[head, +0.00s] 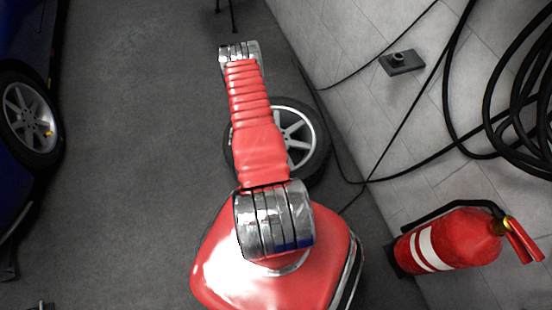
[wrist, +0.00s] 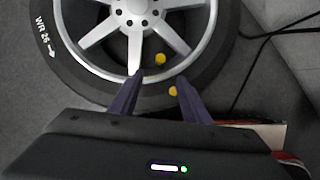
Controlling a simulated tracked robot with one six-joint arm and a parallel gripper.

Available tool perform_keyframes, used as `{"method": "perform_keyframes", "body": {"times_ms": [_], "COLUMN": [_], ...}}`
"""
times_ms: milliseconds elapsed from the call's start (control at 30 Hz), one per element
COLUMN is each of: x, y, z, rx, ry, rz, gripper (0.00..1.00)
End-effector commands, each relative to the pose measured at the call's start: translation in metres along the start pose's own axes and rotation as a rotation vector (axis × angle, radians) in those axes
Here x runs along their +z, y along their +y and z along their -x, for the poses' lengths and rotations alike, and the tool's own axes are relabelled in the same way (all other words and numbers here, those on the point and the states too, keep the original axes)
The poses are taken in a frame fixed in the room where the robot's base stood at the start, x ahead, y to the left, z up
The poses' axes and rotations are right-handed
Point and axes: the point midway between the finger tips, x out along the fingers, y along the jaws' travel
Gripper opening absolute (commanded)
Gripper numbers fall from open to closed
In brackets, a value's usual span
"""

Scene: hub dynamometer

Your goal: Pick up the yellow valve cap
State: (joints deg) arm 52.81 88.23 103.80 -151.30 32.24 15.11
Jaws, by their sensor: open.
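Two small yellow pieces show in the wrist view between and just beyond the fingertips of my gripper (wrist: 160,77). One yellow piece (wrist: 160,58) is at the inner edge of the wheel rim, between two spokes. The other yellow piece (wrist: 173,91) is nearer, over the black tyre, close to the right finger. I cannot tell which is the valve cap. My gripper is open, its two dark fingers apart with nothing held between them. The wheel (wrist: 205,75) lies below, and it also shows in the head view (head: 318,140), partly hidden by my arm.
A blue car (head: 25,40) with a wheel (head: 28,120) stands at the left; a tiny yellow spot shows on that wheel. A red fire extinguisher (head: 455,240) and black hoses (head: 515,90) are at the right by the tiled wall. Grey floor between is clear.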

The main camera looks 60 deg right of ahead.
Motion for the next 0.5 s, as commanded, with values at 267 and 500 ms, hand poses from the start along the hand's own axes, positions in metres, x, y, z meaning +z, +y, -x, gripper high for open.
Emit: {"method": "perform_keyframes", "body": {"times_ms": [267,500], "x": [0.001,0.001], "y": [0.001,0.001], "z": [0.0,-0.015], "rx": [0.001,0.0], "ry": [-0.001,-0.002], "rz": [-0.001,-0.001], "gripper": [0.43,0.43]}}
